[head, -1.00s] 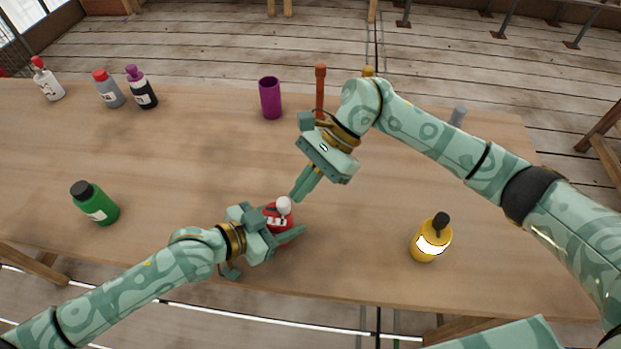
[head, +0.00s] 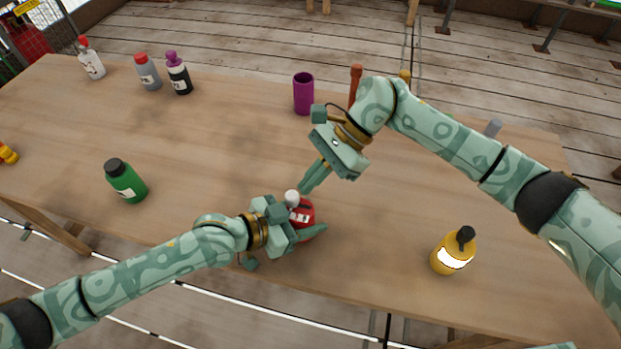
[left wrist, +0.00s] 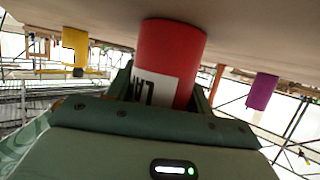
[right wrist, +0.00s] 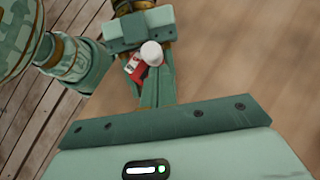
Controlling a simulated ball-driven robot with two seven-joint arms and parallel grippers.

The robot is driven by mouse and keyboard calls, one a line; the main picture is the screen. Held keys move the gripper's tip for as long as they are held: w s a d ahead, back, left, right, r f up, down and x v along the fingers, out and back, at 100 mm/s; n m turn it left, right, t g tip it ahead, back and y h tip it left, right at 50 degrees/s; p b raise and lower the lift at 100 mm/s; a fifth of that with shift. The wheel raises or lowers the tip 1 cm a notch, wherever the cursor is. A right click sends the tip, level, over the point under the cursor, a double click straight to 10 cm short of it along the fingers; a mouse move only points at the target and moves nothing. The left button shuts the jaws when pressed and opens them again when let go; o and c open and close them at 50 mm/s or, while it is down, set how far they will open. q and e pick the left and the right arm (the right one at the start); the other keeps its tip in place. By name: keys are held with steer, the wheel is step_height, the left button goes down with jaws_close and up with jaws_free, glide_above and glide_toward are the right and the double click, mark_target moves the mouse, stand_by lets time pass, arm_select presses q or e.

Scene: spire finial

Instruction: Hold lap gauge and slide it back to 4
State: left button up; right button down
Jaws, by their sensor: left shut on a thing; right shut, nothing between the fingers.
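The red thing (head: 306,213), bottle-like, with a label and a white top (head: 291,197), is between the fingers of my left gripper (head: 313,224), which is shut on it. In the left wrist view its red body (left wrist: 172,50) is a cylinder whose label is partly hidden by the gripper. I cannot read any number or confirm that it is the lap gauge. My right gripper (head: 306,187) is shut and empty, its fingertips close to the white top. The right wrist view shows the white top (right wrist: 152,53) beside the fingertips; I cannot tell whether they touch.
On the wooden table (head: 220,150) stand a green bottle (head: 126,182), a yellow bottle (head: 453,252), a purple cup (head: 303,93) and an orange-brown post (head: 355,85). A white bottle (head: 92,60), grey bottle (head: 147,72) and black bottle (head: 179,74) stand back left.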

arm_select(q)
steer(key=o, duration=1.1)
arm_select(e)
steer(key=w+d+f+v, duration=0.1)
steer(key=f+v, duration=0.1)
steer(key=v, duration=1)
steer(key=shift+d+r, duration=0.25)
steer(key=shift+d, duration=0.25)
